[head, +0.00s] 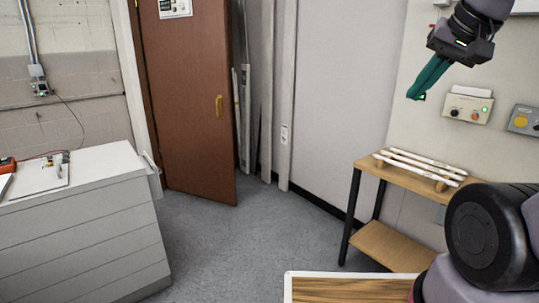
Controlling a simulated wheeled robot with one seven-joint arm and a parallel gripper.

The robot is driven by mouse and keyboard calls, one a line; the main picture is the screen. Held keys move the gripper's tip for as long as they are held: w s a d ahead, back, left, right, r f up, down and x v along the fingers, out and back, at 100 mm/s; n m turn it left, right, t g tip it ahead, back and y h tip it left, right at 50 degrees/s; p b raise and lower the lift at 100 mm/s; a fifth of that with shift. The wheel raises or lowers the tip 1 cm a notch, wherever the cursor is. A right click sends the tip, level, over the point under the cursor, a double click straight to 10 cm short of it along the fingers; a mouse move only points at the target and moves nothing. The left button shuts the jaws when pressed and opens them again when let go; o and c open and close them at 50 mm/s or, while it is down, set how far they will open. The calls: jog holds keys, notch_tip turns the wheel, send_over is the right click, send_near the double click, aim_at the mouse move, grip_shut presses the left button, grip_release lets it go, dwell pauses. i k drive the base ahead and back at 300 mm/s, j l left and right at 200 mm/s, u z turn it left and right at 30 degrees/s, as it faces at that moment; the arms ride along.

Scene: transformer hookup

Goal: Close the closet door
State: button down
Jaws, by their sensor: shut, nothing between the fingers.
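The closet door (190,100) is a brown wooden panel left of centre, with a brass handle (219,106) near its right edge. It stands ajar. A dark gap shows to its right, with long pale boards or poles (244,115) upright inside. My gripper (414,96) is at the upper right, raised in front of the pale wall, with its green fingers pointing down and left. The fingers are shut and hold nothing. It is well apart from the door and its handle.
A white cabinet (80,225) stands at the left front. A wooden shelf table (400,179) with several white rods stands at the right. A wood-topped surface (345,290) is at the bottom. Grey floor (235,240) is clear between them, up to the door.

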aim_at(186, 51)
jog(key=i+j, duration=0.25)
jog(key=i, duration=0.3)
jog(key=i+j+u, duration=0.1)
jog(key=i+j, duration=0.15)
jog(key=i, duration=0.3)
jog(key=i+j, duration=0.2)
jog(key=i, duration=0.35)
jog(key=i+j+u, duration=0.1)
jog(key=i, duration=0.45)
jog(key=i+j, duration=0.25)
jog(key=i, duration=0.3)
jog(key=i+j, duration=0.15)
jog(key=i, duration=0.4)
jog(key=j+u, duration=0.05)
